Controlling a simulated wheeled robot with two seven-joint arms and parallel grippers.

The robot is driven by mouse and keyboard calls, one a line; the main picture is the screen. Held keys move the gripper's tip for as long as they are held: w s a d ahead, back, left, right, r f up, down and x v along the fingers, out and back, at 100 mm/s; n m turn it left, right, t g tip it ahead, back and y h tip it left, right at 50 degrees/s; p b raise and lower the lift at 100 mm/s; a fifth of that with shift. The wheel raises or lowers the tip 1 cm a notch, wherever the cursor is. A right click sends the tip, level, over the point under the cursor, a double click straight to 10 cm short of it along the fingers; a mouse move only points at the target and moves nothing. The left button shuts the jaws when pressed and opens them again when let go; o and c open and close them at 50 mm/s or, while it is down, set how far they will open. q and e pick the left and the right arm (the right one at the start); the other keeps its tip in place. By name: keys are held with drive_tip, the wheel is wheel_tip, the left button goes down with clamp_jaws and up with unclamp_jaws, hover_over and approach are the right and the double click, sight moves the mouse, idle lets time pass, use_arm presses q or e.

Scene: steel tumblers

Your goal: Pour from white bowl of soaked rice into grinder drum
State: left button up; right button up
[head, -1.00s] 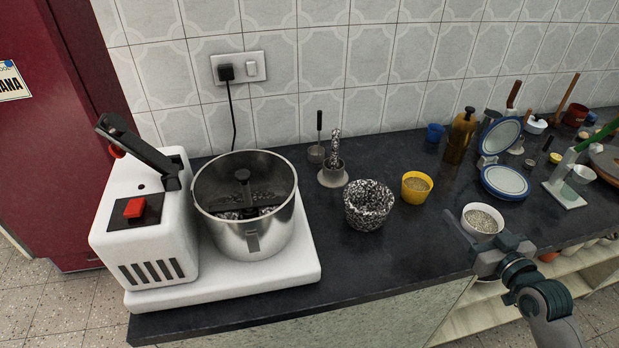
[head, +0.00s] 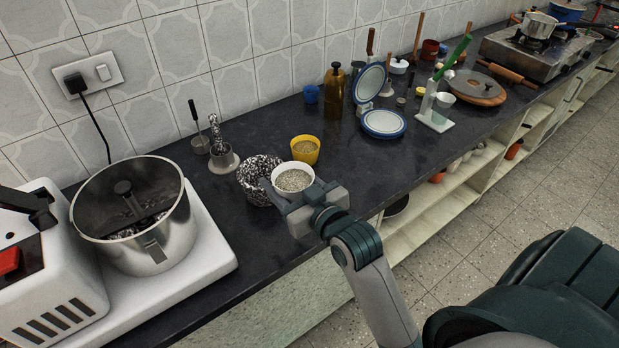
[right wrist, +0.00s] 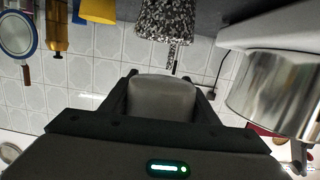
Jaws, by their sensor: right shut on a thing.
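The white bowl (head: 293,192) is full of pale soaked rice and sits level. My right gripper (head: 292,200) is shut on it; the right wrist view shows the bowl's grey-looking side (right wrist: 162,100) between the two fingers. The bowl looks lifted over the counter's front part, beside the speckled pot and apart from the drum. The steel grinder drum (head: 172,232) stands open on the white grinder base at the left, with a dark stirrer and speckled contents inside. The drum also shows at the right of the wrist view (right wrist: 275,100). My left gripper is not in view.
A black-and-white speckled pot (head: 254,185) and a yellow cup (head: 306,150) stand close behind the bowl. A small mortar (head: 222,160) and ladle stand behind. The grinder's white base (head: 215,245) borders the drum. Plates, a bottle and a stove lie further right.

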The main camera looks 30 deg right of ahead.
drive_tip(key=a+r, duration=0.4)
drive_tip(key=shift+a+r+m+h, duration=0.2)
drive_tip(key=shift+a+m+h, duration=0.05)
drive_tip(key=shift+m+h, duration=0.15)
drive_tip(key=shift+d, duration=0.15)
